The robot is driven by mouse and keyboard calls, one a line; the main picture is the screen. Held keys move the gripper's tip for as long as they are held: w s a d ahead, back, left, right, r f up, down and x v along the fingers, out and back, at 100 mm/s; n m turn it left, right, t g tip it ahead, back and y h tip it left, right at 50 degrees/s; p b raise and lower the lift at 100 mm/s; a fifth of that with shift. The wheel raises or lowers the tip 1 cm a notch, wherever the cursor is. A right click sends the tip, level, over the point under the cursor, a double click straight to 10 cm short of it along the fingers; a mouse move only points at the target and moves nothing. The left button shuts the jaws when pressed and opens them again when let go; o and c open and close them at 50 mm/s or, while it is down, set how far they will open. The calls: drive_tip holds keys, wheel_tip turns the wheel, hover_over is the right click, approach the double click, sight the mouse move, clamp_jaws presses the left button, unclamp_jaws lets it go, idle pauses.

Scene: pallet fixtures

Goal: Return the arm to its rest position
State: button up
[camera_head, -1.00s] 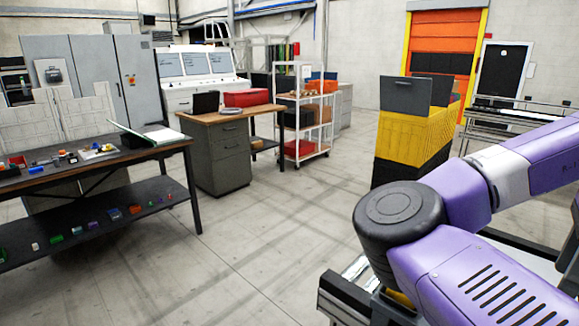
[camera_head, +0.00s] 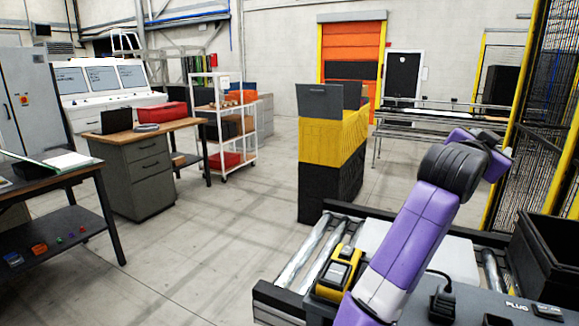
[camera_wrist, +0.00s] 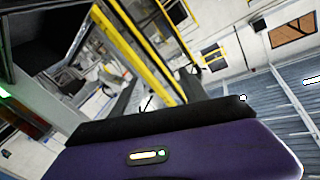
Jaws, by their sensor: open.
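My purple arm (camera_head: 415,235) rises from the lower right middle of the head view, over a roller conveyor. Its dark joint (camera_head: 455,168) is near the top, and the arm bends to the right beyond it. My gripper's fingers are not clear in the head view. In the wrist view my gripper (camera_wrist: 157,90) shows as two dark grey fingers standing apart behind the purple wrist housing (camera_wrist: 180,152). Nothing shows between them. Parts of the fingers are hidden by the housing's black edge.
The roller conveyor (camera_head: 305,250) carries a yellow-and-black device (camera_head: 338,272) left of my arm. A black bin (camera_head: 545,255) stands at right, by a yellow-framed mesh fence (camera_head: 545,120). A yellow-and-black crate stack (camera_head: 332,140) stands behind the conveyor. Open floor (camera_head: 215,240) lies to the left.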

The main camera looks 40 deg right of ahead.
drive_tip(key=w+a+n+t+h, duration=0.3)
drive_tip(key=w+a+n+t, duration=0.3)
drive_tip(key=w+a, duration=0.1)
drive_tip(key=w+a+f+n+t+y, duration=0.3)
drive_tip(key=a+f+n+t+y, duration=0.4)
drive_tip(key=a, duration=0.5)
drive_tip(key=w+a+f+n+t+y, duration=0.2)
drive_tip(key=a+f+n+t+y, duration=0.3)
drive_tip(key=a+f+n+t, duration=0.5)
drive_tip(key=s+a+f+n+g+y, duration=0.1)
drive_tip(key=s+a+f+y, duration=0.25)
drive_tip(key=a, duration=0.35)
drive_tip(key=s+a+f+g+y, duration=0.1)
drive_tip(key=s+a+f+y, duration=0.3)
drive_tip(key=a, duration=0.3)
drive_tip(key=s+a+f+g, duration=0.3)
drive_tip(key=s+a+f, duration=0.1)
drive_tip(key=s, duration=0.5)
drive_tip(key=s+a+f+m+g+y, duration=0.1)
drive_tip(key=s+a+f+g, duration=0.2)
drive_tip(key=s+f, duration=0.4)
drive_tip(key=shift+s+a+f, duration=0.2)
drive_tip(key=shift+s+a, duration=0.45)
drive_tip(key=shift+s, duration=0.6)
drive_tip(key=shift+y, duration=0.25)
